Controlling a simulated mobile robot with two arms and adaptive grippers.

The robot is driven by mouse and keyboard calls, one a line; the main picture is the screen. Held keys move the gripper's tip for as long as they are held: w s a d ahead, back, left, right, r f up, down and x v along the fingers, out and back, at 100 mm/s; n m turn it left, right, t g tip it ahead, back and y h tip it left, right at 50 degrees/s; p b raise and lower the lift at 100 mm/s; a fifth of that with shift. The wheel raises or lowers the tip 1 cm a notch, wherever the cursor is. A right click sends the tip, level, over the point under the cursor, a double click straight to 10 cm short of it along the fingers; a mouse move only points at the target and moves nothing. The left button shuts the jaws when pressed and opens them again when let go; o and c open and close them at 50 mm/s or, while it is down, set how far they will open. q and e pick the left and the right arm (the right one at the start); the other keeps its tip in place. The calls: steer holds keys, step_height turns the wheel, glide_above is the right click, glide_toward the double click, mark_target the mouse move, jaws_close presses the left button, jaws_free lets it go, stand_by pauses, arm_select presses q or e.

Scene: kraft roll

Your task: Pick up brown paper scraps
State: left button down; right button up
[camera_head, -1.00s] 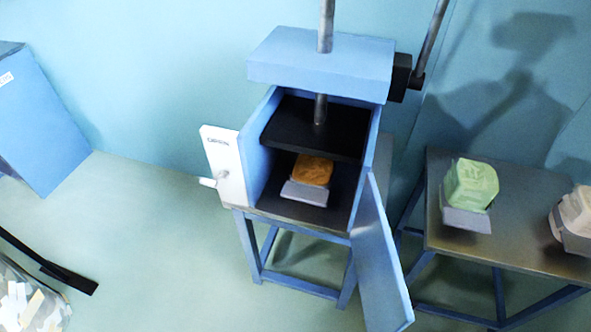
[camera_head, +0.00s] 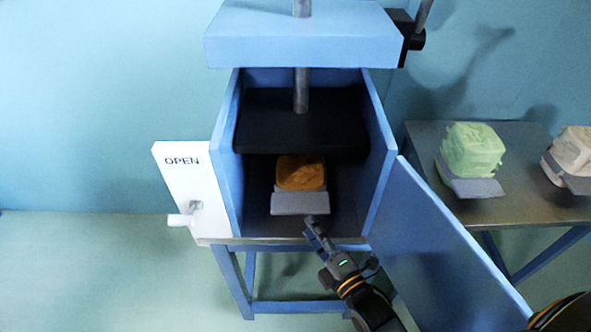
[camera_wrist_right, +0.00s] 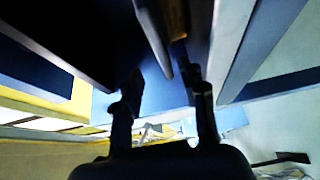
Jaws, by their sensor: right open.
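A brown block of paper scraps (camera_head: 301,172) sits upright inside the open blue press (camera_head: 229,180). It rests on a light grey holder (camera_head: 300,203) that sticks out in front of it. My right gripper (camera_head: 314,228) is at the press opening, just in front of the holder and slightly right of its middle. In the wrist view my right gripper (camera_wrist_right: 166,95) shows two dark fingers spread apart with nothing between them. There the holder's edge (camera_wrist_right: 155,38) and a sliver of brown (camera_wrist_right: 175,18) lie beyond the fingers. My left gripper is not in view.
The black press plate (camera_head: 300,125) hangs above the block. The press door (camera_head: 435,240) stands open to the right, close to my right arm. A white panel reading OPEN (camera_head: 178,190) is at left. A side table (camera_head: 535,207) holds a green block (camera_head: 470,150) and a pale block (camera_head: 572,150).

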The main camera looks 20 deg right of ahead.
mark_target(298, 214)
steer(key=shift+w+f, duration=0.1)
steer(key=shift+w, duration=0.9)
steer(key=shift+w+a, duration=0.15)
steer(key=shift+w, duration=0.15)
steer(key=shift+w+a+r, duration=0.15)
steer(key=shift+w+r, duration=0.05)
steer(key=shift+w, duration=0.05)
steer(key=x, duration=0.4)
steer(key=shift+w+a+f+p, duration=0.2)
steer(key=shift+w+a+p, duration=0.05)
steer(key=shift+a+p, duration=0.1)
steer(key=shift+w+a, duration=0.1)
steer(key=shift+w, duration=0.2)
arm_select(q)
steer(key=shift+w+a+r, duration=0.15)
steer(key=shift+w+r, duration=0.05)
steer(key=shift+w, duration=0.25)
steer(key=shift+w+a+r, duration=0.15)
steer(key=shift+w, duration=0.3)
arm_select(e)
steer(key=shift+c, duration=0.4)
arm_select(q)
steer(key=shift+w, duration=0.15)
arm_select(e)
jaws_close()
